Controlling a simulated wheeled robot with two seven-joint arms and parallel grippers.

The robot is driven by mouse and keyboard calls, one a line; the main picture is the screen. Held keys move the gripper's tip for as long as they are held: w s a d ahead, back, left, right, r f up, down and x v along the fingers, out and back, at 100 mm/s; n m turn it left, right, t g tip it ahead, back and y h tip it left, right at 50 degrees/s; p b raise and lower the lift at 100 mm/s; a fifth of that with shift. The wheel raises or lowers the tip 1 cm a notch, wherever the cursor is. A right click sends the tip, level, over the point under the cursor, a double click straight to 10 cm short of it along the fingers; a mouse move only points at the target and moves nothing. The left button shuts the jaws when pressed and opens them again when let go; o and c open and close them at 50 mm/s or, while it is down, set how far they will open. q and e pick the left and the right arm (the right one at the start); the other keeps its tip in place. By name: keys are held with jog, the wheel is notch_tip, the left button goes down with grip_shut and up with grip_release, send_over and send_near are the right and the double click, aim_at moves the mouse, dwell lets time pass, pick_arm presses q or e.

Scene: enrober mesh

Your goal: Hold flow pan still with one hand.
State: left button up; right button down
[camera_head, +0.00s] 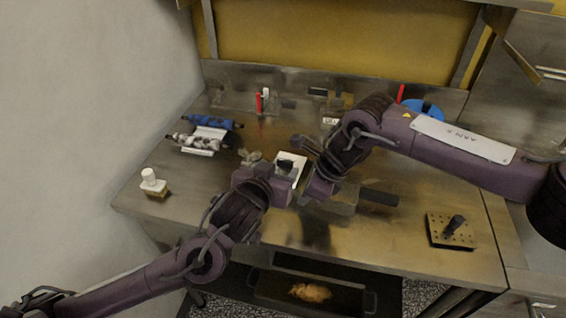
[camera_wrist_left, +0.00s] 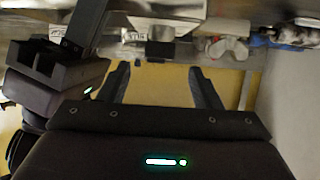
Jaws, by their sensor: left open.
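A shallow metal pan (camera_head: 345,203) with a dark handle (camera_head: 380,197) lies on the table, partly behind my right gripper. A dark tray (camera_head: 337,296) with end handles and a golden-brown piece in it sits low below the table front. I cannot tell which one is the flow pan. My left gripper (camera_head: 283,172) is over the middle of the table, close beside my right gripper. Its two fingers stand apart with nothing between them in the left wrist view (camera_wrist_left: 162,88). My right gripper (camera_head: 318,187) is near the metal pan; its fingertips are unclear, and contact cannot be told.
Blue and grey rollers (camera_head: 208,122) lie at the back left. A white-capped bottle (camera_head: 152,183) stands at the left edge. A perforated block (camera_head: 450,231) with a black knob is at the front right. A blue round item (camera_head: 424,108) is at the back right. The front left is clear.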

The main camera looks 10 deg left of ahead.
aim_at(284, 162)
pick_arm(q)
jog(key=x, duration=0.5)
jog(key=c, duration=1)
